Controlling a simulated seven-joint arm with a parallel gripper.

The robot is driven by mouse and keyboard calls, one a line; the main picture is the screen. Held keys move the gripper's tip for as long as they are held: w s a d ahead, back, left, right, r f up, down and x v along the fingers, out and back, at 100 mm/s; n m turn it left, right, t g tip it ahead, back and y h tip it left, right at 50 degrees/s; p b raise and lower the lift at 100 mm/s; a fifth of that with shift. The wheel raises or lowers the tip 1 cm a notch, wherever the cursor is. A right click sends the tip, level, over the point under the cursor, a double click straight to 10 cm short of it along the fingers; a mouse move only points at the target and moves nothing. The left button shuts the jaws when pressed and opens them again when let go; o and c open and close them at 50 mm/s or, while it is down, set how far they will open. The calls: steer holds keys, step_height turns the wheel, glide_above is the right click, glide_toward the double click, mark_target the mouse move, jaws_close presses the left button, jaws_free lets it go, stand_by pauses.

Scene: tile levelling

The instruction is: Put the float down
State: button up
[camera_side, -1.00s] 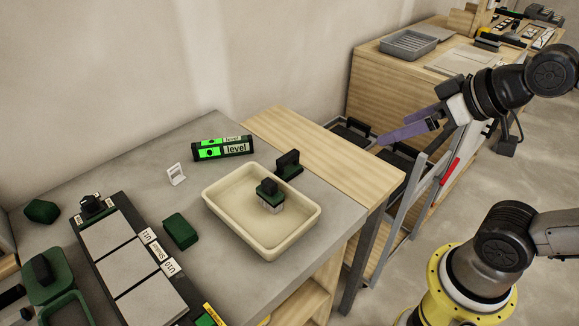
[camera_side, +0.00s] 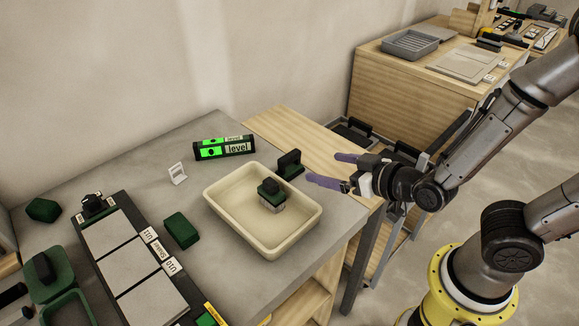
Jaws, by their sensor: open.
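My gripper (camera_side: 333,170) is open, its two purple fingers apart and pointing left over the wooden strip of the bench, with nothing between them. A black-handled tool with a green base (camera_side: 289,164) stands at the far edge of the cream tray (camera_side: 230,229), left of my fingertips and apart from them. Another black-handled block with a green top and pale underside (camera_side: 271,196) sits inside the tray. A third black-handled green piece (camera_side: 43,272) is at the far left. I cannot tell for sure which of these is the float.
A green-lit level (camera_side: 223,148) lies behind the tray, with a small white stand (camera_side: 177,173) nearby. A green block (camera_side: 181,230) sits beside the framed grey tiles (camera_side: 131,267). A second bench (camera_side: 400,92) stands at the back right.

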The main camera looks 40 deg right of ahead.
mark_target(289, 154)
steer(key=x, duration=1.3)
steer(key=shift+w+r, duration=0.1)
steer(key=shift+w, duration=0.3)
steer(key=shift+c, duration=0.2)
jaws_close()
steer(key=shift+r, duration=0.15)
steer(key=shift+r, duration=0.55)
steer(key=s+d+r, duration=0.1)
steer(key=s+r, duration=1)
steer(key=s, duration=0.3)
steer(key=shift+d+r, duration=0.35)
